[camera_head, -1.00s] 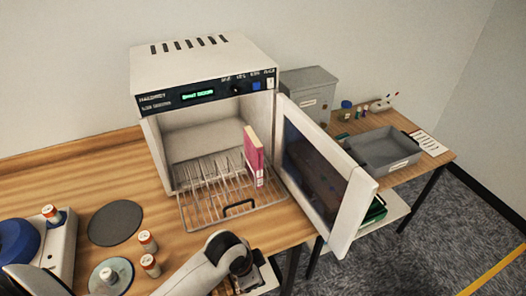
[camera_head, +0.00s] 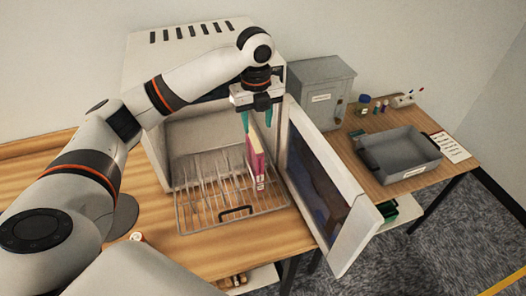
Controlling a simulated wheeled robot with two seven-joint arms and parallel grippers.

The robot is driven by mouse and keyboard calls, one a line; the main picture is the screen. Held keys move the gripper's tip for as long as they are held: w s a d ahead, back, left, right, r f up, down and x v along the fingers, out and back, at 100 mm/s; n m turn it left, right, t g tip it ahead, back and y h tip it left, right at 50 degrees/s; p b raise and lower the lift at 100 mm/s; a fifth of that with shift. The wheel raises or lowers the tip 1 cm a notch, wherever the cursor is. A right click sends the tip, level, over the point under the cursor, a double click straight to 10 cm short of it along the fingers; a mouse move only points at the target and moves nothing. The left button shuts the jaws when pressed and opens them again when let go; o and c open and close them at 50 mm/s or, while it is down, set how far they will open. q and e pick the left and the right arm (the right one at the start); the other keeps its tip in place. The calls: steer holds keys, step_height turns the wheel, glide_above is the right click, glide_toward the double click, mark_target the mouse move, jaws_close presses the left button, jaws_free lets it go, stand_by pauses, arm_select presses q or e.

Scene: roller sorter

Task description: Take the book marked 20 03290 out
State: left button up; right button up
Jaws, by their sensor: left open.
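A book with a red-pink cover and white spine marks (camera_head: 255,165) stands upright at the right side of the wire rack (camera_head: 197,230) in the open white cabinet (camera_head: 150,65). Its number is too small to read. My left gripper (camera_head: 257,118) is just above the book, pointing down. Its teal fingers are apart, with nothing visibly held between them. Whether a finger touches the book I cannot tell. My right gripper is not in view.
The cabinet's open door (camera_head: 325,190) stands close to the right of the book. A grey tray (camera_head: 400,155) and a grey metal box (camera_head: 318,92) sit on the right-hand table. My left arm hides much of the wooden table (camera_head: 250,250) at left.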

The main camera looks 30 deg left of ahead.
mark_target(254, 139)
arm_select(q)
steer(key=shift+w+a+r+m+p, duration=0.2)
steer(key=shift+a+r, duration=0.2)
steer(key=shift+a, duration=0.05)
steer(key=shift+w+a+r+m+p, duration=0.15)
steer(key=shift+a+r+m, duration=0.05)
steer(key=shift+a+r, duration=0.2)
step_height(254, 139, down, 6)
steer(key=shift+r+p, duration=0.2)
steer(key=shift+p, duration=0.7)
step_height(254, 139, down, 4)
steer(key=p, duration=0.2)
steer(key=shift+f+p, duration=0.1)
steer(key=shift+p, duration=0.2)
steer(key=shift+f, duration=0.6)
steer(key=shift+w+r, duration=0.1)
jaws_close()
